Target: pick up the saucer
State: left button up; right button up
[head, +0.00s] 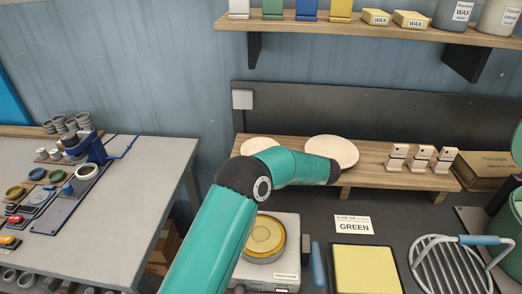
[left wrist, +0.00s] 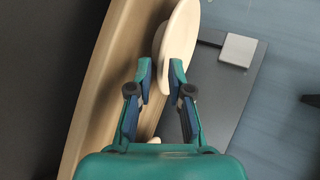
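The saucer, a small cream disc (head: 261,146), is at the left end of the wooden rack shelf; my left arm hides its lower part. In the left wrist view the saucer (left wrist: 180,42) is edge-on. My left gripper (left wrist: 161,75) has its fingers apart, one on each side of the saucer's rim; contact cannot be told. The arm hides this gripper in the head view. A larger cream plate (head: 332,151) stands to the right on the same shelf. My right gripper is not in view.
The wooden shelf (head: 375,170) also carries several small white blocks (head: 421,158) at right. A white wall box (head: 242,99) is above the saucer. Below are a scale-like device with a yellow disc (head: 264,238), a yellow pad (head: 366,270) and a wire rack (head: 450,265).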

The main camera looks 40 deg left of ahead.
pick_arm(q)
jog(key=p+x, duration=0.1)
jog(key=x, duration=0.2)
jog(key=shift+w+a, duration=0.15)
jog(key=shift+a, duration=0.05)
jog(key=shift+f, duration=0.1)
grip_shut()
